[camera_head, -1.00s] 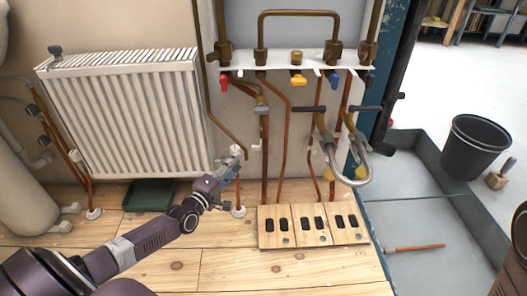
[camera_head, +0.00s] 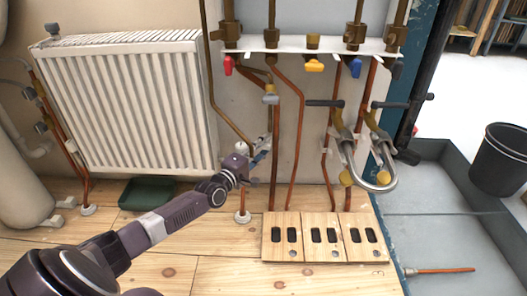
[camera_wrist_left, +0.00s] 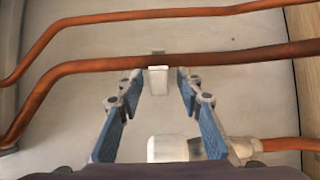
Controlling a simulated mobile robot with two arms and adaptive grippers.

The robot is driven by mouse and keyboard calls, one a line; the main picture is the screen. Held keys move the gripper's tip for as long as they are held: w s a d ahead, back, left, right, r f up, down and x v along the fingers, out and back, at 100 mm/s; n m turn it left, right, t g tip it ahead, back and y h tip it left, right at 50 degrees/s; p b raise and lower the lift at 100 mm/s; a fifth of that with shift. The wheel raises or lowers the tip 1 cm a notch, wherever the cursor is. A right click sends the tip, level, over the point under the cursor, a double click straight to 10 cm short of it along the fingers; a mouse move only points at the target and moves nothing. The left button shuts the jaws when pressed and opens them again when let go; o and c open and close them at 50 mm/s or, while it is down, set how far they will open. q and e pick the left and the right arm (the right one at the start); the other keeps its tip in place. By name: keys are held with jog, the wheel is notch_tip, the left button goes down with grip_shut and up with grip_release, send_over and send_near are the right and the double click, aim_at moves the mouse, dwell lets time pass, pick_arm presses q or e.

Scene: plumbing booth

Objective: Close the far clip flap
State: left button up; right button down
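A small white clip (camera_wrist_left: 158,80) sits at a copper pipe in the left wrist view. Its flap's angle is too small to judge. My left gripper (camera_wrist_left: 158,92) is open, with blue-padded fingers on either side of the clip and a visible gap to each. In the head view the left gripper (camera_head: 260,157) reaches in beside the vertical pipes, right of the radiator; the clip cannot be made out clearly there. My right gripper is not in view.
A white fitting (camera_wrist_left: 167,148) lies close to the right finger. A radiator (camera_head: 130,105) stands left. The manifold rail (camera_head: 312,46) with coloured valves is above. Hoses (camera_head: 368,165) hang at the right.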

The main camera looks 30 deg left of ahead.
pick_arm(q)
jog(key=shift+w, duration=0.1)
grip_shut()
dwell(0.3)
